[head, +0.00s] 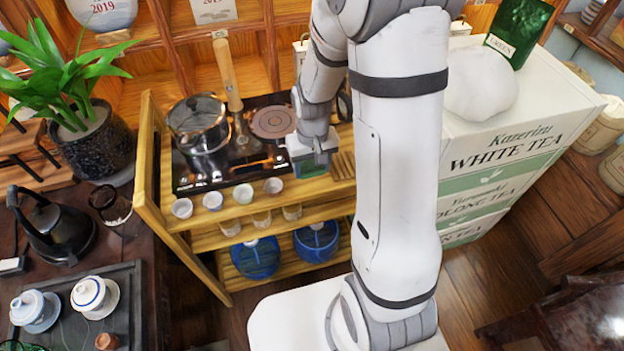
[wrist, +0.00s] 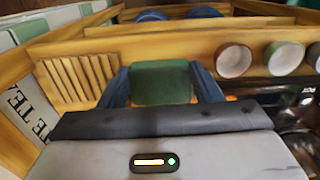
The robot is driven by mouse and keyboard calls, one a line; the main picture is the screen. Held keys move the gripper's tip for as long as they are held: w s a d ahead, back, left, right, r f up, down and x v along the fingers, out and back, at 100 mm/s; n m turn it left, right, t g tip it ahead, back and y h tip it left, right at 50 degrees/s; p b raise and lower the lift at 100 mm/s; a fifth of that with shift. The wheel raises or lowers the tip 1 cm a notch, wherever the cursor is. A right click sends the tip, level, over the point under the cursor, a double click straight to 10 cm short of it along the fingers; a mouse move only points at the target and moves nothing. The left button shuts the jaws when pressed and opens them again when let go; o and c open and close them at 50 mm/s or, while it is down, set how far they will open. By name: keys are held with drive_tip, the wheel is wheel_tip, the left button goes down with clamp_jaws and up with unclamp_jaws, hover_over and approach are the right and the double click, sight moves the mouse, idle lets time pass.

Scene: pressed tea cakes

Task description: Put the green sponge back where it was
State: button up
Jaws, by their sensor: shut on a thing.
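The green sponge (wrist: 160,82) sits between the two blue fingers of my gripper (wrist: 162,76) in the wrist view. The fingers are shut on its sides. In the head view my gripper (head: 312,160) is low over the top of the wooden cart (head: 150,180), at the right edge of the black cooktop (head: 212,172). A slatted wooden patch (head: 342,165) lies just right of the gripper; it shows left of the sponge in the wrist view (wrist: 80,78). I cannot tell whether the sponge touches the cart top.
Several small white cups (head: 243,193) line the cart's front edge, left of my gripper. A glass pot (head: 198,124) stands on the cooktop's left side, with a wooden handle (head: 227,75) behind. White tea boxes (head: 510,115) stand to the right.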

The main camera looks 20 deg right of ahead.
sight(313, 175)
drive_tip(key=shift+f, duration=2.75)
drive_tip(key=shift+f, duration=0.1)
drive_tip(key=o, duration=1.3)
